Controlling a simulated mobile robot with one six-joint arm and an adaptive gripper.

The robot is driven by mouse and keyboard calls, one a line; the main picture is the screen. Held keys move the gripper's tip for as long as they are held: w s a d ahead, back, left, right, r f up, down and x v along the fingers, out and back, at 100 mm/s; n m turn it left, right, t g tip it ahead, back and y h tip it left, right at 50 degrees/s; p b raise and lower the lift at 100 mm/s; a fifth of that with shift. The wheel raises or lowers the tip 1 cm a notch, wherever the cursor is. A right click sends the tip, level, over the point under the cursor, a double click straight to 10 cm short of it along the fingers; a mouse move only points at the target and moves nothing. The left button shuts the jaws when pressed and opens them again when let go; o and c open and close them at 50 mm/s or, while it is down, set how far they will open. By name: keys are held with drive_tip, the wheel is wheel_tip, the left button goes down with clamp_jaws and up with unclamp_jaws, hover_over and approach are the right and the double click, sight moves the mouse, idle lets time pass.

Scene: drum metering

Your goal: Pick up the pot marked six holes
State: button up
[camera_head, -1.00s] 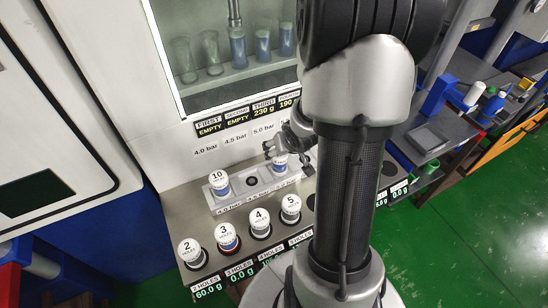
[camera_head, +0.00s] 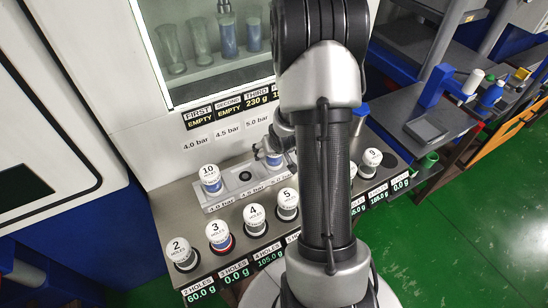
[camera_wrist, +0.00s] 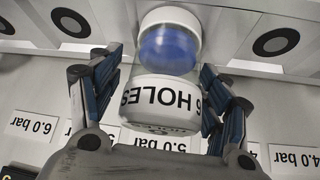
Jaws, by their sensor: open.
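A white pot with a blue band (camera_wrist: 162,95) fills the middle of the wrist view. Its label reads HOLES with a digit at the edge that looks like a 6. My gripper (camera_wrist: 155,85) is open, with one finger on each side of this pot; I cannot tell whether the fingers touch it. In the head view the pot (camera_head: 273,161) stands in the grey holder (camera_head: 228,197) at the right end of what shows, partly hidden by my gripper (camera_head: 277,146) and arm.
Pot 10 (camera_head: 210,179) stands in the same holder, left of an empty hole. Pots 2 (camera_head: 181,254), 3 (camera_head: 219,237), 4 (camera_head: 254,219), 5 (camera_head: 287,204) and 9 (camera_head: 371,162) stand along the bench front.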

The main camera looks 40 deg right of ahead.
drive_tip(key=shift+c, duration=0.6)
drive_tip(key=shift+r, duration=0.1)
drive_tip(key=c, duration=1.3)
